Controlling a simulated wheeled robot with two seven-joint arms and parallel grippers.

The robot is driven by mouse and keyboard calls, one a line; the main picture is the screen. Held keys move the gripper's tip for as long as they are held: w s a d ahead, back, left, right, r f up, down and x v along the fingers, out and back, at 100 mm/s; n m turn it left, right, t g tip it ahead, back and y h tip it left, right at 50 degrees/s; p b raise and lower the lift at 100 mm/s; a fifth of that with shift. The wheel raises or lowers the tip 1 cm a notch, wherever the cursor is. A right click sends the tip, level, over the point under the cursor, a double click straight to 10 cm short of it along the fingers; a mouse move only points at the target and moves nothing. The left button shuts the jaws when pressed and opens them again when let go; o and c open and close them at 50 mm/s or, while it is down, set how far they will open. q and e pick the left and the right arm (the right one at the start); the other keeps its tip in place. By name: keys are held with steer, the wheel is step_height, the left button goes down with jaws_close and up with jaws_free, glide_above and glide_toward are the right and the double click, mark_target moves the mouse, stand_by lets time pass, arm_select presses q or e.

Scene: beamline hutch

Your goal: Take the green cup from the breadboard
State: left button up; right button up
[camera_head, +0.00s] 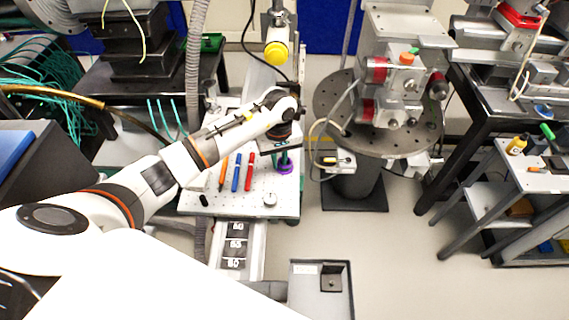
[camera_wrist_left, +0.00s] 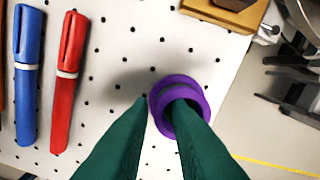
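A purple, round, cup-like thing (camera_wrist_left: 156,110) stands on the white perforated breadboard (camera_wrist_left: 110,110); it also shows in the head view (camera_head: 286,169). I see no green cup on the board; the green there is my fingers. My left gripper (camera_wrist_left: 161,103) points down at the purple thing, its fingers apart. In the left wrist view the right finger overlaps its opening and the left finger is just outside its left rim. I cannot tell whether either finger touches it. The gripper also shows in the head view (camera_head: 284,152). My right gripper is not in view.
A red marker (camera_wrist_left: 69,80) and a blue marker (camera_wrist_left: 28,75) lie left of the gripper, with an orange marker (camera_head: 223,173) beyond. A tan block (camera_wrist_left: 225,12) sits at the board's edge. A round perforated table (camera_head: 335,95) with instruments stands to the right.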

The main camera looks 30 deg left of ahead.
arm_select(q)
steer(key=shift+c, duration=0.6)
jaws_close()
steer(key=shift+r, duration=0.15)
